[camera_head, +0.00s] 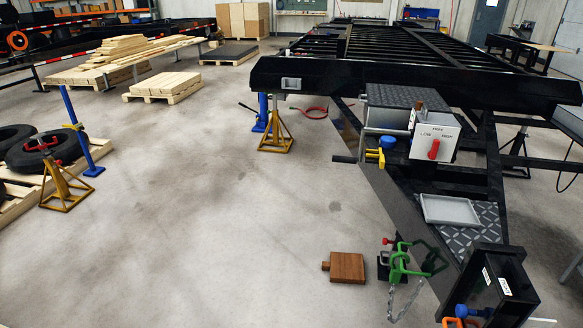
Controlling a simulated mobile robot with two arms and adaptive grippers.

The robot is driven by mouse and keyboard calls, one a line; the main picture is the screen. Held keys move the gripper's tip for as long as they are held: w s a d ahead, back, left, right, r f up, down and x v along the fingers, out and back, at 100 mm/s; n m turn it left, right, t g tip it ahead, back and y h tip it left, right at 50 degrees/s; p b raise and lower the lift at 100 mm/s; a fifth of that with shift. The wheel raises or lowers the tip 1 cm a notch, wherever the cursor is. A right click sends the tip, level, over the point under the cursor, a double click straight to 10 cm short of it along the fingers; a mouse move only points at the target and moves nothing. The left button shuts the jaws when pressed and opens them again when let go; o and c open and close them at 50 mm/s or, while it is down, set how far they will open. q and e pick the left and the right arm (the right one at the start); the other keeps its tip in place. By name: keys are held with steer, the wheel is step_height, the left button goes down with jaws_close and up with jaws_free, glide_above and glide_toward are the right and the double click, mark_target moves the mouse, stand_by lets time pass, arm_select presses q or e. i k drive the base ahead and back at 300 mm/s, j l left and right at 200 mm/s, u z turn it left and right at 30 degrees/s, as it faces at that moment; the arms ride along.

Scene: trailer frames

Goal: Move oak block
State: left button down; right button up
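A brown wooden block (347,267) with a small stub on its left side lies flat on the concrete floor, left of the green coupler. A small upright piece of wood (419,106) also shows behind the white switch panel on the trailer tongue. I cannot tell from this view alone which of the two is oak. Neither of my grippers is in view.
The black trailer frame (420,78) fills the upper right. A white LOW-FREE-HIGH panel (434,137) has a red lever. A grey tray (450,210) and green coupler (400,262) are nearby. The middle floor is clear.

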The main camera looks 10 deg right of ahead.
mark_target(347, 268)
steer(key=i+z, duration=0.15)
steer(key=i, duration=0.4)
steer(key=i+j+z, duration=0.15)
steer(key=i, duration=0.4)
steer(key=i+j+z, duration=0.15)
steer(key=i, duration=0.4)
